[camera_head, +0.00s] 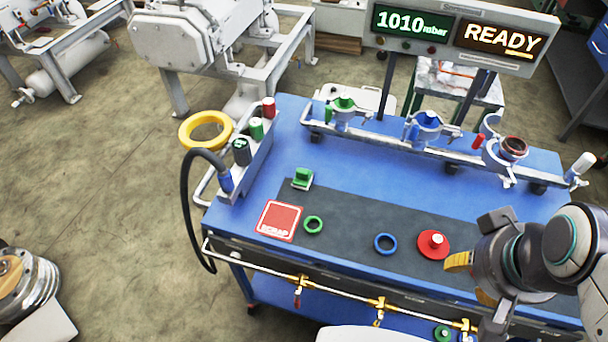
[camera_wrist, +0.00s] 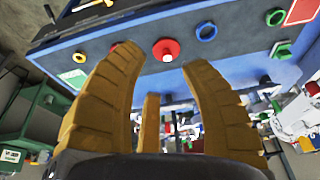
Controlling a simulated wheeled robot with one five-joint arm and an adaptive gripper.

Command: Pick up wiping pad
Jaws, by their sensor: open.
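A small green block on a pale base (camera_head: 303,178), which looks like the wiping pad, sits at the back left of the dark mat on the blue bench. A green piece in the wrist view (camera_wrist: 282,50), right of my fingers, seems to be the same thing. My gripper (camera_head: 470,279) is at the front right of the bench, well apart from it. Its yellow fingers are spread and empty in the wrist view (camera_wrist: 162,60). Between the fingertips, a red disc with a pale knob (camera_wrist: 165,50) shows beyond them. My arm hides the bench's right front.
On the mat (camera_head: 345,205) are a red scrap square (camera_head: 279,221), a green ring (camera_head: 313,225), a blue ring (camera_head: 385,244) and the red disc (camera_head: 432,244). A rail with clamps (camera_head: 425,147) lines the back. A hose (camera_head: 186,205) hangs at the left end.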

